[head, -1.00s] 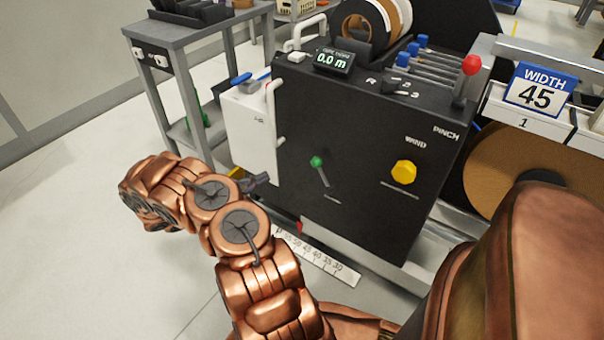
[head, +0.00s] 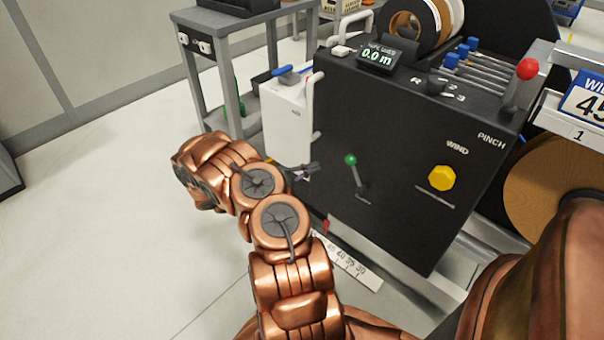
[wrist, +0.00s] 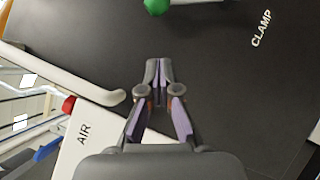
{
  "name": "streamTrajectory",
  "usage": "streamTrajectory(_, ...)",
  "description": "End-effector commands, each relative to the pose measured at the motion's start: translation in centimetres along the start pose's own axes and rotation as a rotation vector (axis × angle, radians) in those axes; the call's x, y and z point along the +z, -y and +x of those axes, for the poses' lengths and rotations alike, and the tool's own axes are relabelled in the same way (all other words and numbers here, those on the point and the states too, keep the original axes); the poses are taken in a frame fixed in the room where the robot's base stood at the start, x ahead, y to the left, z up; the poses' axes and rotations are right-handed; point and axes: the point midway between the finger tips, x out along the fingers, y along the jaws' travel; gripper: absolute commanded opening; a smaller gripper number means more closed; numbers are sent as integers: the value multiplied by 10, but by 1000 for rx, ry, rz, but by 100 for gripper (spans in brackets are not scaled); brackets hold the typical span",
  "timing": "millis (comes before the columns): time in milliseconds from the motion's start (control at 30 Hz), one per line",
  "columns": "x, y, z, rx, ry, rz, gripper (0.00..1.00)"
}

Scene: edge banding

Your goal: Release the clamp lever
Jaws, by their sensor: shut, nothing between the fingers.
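The clamp lever is a short grey lever with a green knob (head: 351,160) on the front of the black machine panel (head: 400,215). The knob shows partly at the top edge of the wrist view (wrist: 157,6), with the white word CLAMP (wrist: 261,28) to its right. My gripper (head: 314,168) is left of the lever in the head view, in front of the panel's left edge. In the wrist view my gripper (wrist: 158,72) has its fingertips together and empty, below the knob and apart from it.
A white box (head: 287,130) marked AIR (wrist: 84,134) stands left of the panel, with a pale curved handle (wrist: 75,80) near my fingers. A yellow knob (head: 441,178) labelled WIND and a red-topped lever (head: 526,70) are farther right. A ruler strip (head: 350,262) lies below.

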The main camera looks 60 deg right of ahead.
Motion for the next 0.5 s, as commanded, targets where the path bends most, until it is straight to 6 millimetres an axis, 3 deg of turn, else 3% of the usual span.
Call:
streamTrajectory(233, 1, 1, 45, 0, 4, 0, 0)
streamTrajectory(500, 20, -1, 62, 4, 2, 0, 0)
